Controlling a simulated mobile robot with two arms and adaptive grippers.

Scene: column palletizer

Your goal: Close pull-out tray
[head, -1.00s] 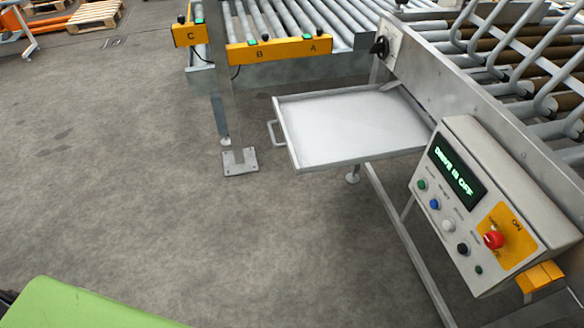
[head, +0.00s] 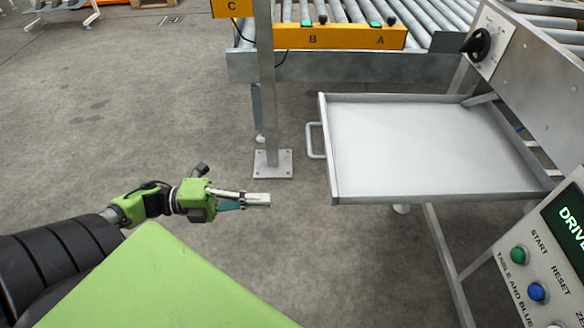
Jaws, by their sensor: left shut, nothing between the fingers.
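The pull-out tray (head: 420,150) is a shallow light-grey metal tray, extended to the left from under the machine frame. It is empty. Its small bar handle (head: 313,140) is on its left end. My left gripper (head: 268,199) is shut and empty, left of the tray and nearer to me than the handle. It points right and is apart from both tray and handle. My right gripper is not in view.
A post with a bolted foot plate (head: 272,163) stands left of the tray. A roller conveyor with an orange panel (head: 350,38) is behind. A control panel (head: 545,260) is at lower right, and a black rotary switch (head: 476,44) is above the tray.

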